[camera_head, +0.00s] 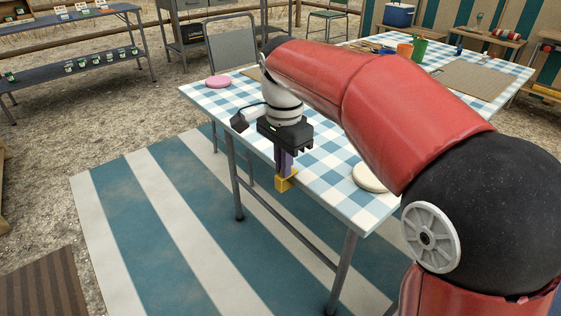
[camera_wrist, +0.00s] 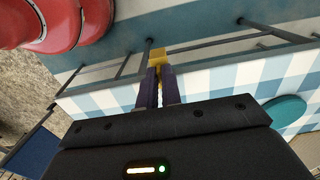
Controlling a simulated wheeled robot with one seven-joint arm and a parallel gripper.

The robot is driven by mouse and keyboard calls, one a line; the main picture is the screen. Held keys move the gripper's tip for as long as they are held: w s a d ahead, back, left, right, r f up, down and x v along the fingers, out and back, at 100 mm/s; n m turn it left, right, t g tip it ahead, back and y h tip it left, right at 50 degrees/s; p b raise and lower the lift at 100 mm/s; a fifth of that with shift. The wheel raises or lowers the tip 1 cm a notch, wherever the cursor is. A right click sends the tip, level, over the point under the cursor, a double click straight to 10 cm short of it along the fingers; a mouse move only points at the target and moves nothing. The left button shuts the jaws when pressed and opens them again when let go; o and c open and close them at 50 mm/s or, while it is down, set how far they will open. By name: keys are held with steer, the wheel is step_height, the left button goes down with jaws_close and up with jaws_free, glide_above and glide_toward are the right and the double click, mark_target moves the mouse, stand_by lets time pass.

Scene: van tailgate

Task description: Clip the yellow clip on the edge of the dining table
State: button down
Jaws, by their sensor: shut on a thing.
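The dining table (camera_head: 330,182) has a blue and white checked top on grey metal legs. Its near long edge shows in both views, and in the wrist view the checked top (camera_wrist: 226,82) lies behind my fingers. My gripper (camera_head: 285,170) points down at this near edge. It is shut on the yellow clip (camera_head: 285,183), which sits at the fingertips and also shows in the wrist view (camera_wrist: 158,55). In the head view the clip appears at or just outside the table edge. I cannot tell whether its jaws are around the edge or only beside it.
A folding chair (camera_head: 232,48) stands behind. The striped mat (camera_head: 150,220) before the table is clear.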

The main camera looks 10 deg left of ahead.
steer(key=shift+w+d, duration=0.3)
steer(key=shift+w, duration=0.05)
stand_by(0.3)
steer(key=shift+w+d+p, duration=0.2)
steer(key=shift+w+p, duration=0.05)
steer(key=shift+p, duration=0.15)
steer(key=shift+w+d, duration=0.1)
steer(key=shift+w, duration=0.05)
steer(key=shift+w+d+p, duration=0.25)
steer(key=shift+p, duration=0.05)
steer(key=shift+w, duration=0.1)
stand_by(0.6)
steer(key=c, duration=1.5)
jaws_free()
